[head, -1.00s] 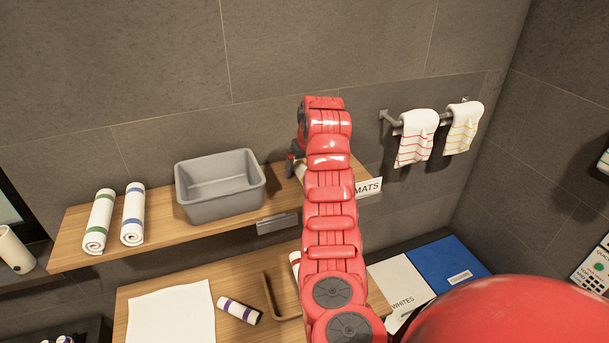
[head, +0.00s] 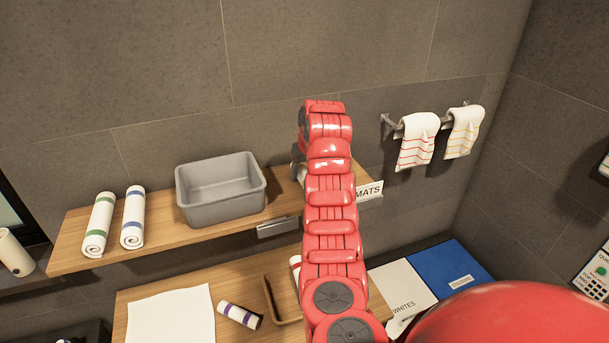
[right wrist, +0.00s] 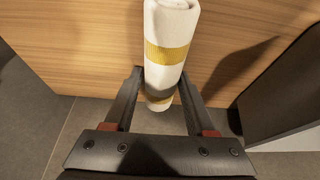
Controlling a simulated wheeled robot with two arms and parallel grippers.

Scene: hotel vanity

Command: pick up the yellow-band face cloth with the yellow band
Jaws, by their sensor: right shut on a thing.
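The yellow-band face cloth (right wrist: 168,25) is a white roll with yellow bands, seen in the right wrist view. It lies between the fingers of my right gripper (right wrist: 160,82), which is shut on it. In the head view, my right gripper (head: 298,160) is at the right part of the wooden shelf, mostly hidden by my red arm. Only a small pale bit of the roll (head: 302,175) shows there. My left gripper is not in view.
Striped towels (head: 418,140) hang on a rail. Below, a purple-band roll (head: 240,315) lies beside a brown tray (head: 270,300).

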